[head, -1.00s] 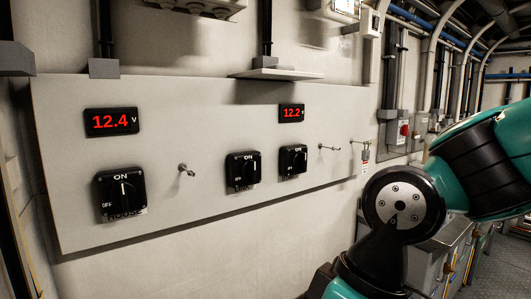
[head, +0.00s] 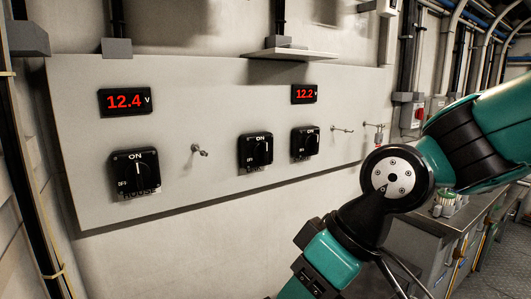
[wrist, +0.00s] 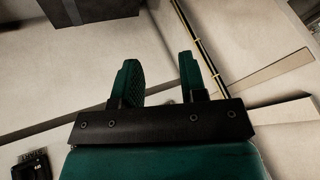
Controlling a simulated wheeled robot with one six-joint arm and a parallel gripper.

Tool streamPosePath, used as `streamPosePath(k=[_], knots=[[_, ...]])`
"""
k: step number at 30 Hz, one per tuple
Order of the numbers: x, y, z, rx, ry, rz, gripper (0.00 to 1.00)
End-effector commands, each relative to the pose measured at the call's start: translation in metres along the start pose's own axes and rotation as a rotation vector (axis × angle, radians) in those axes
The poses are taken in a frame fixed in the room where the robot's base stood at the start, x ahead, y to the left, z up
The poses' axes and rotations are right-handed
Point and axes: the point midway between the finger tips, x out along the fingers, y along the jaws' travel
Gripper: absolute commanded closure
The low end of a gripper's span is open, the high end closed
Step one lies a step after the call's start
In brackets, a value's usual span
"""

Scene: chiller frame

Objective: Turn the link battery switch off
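Three black rotary switches sit on a pale wall panel (head: 215,165) in the head view. The left switch (head: 136,174), labelled HOUSE, the middle switch (head: 256,151) and the right switch (head: 305,142) all have upright handles pointing at ON. A black switch (wrist: 32,165) shows at the lower left there, clear of the fingers; which one is unclear.
Red displays read 12.4 V (head: 125,101) and 12.2 V (head: 304,93). A metal peg (head: 199,150) sticks out between the left and middle switches, and another (head: 342,129) right of the switches. A shelf (head: 275,54) juts out above. A counter (head: 455,225) stands at the right.

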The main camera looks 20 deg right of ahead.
Motion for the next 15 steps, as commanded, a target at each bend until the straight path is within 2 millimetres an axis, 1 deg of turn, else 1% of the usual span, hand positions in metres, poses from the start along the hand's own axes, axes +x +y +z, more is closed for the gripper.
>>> streamPosePath(k=[1, 2, 3, 5, 6, 7, 8, 9, 10, 12, 15], knots=[[0.005, 0.014, -0.024, -0.012, 0.094, -0.006, 0.61], [0.006, 0.024, -0.041, -0.028, 0.167, -0.005, 0.61], [0.007, 0.038, -0.064, -0.047, 0.269, 0.003, 0.61], [0.005, 0.063, -0.096, -0.07, 0.427, 0.034, 0.61], [0.001, 0.082, -0.115, -0.082, 0.531, 0.066, 0.61], [-0.003, 0.097, -0.127, -0.086, 0.606, 0.095, 0.61], [-0.008, 0.113, -0.138, -0.09, 0.679, 0.129, 0.61], [-0.015, 0.133, -0.15, -0.09, 0.767, 0.179, 0.61], [-0.021, 0.149, -0.157, -0.089, 0.829, 0.221, 0.61], [-0.035, 0.182, -0.167, -0.079, 0.949, 0.316, 0.61], [-0.052, 0.218, -0.171, -0.061, 1.064, 0.437, 0.61]])
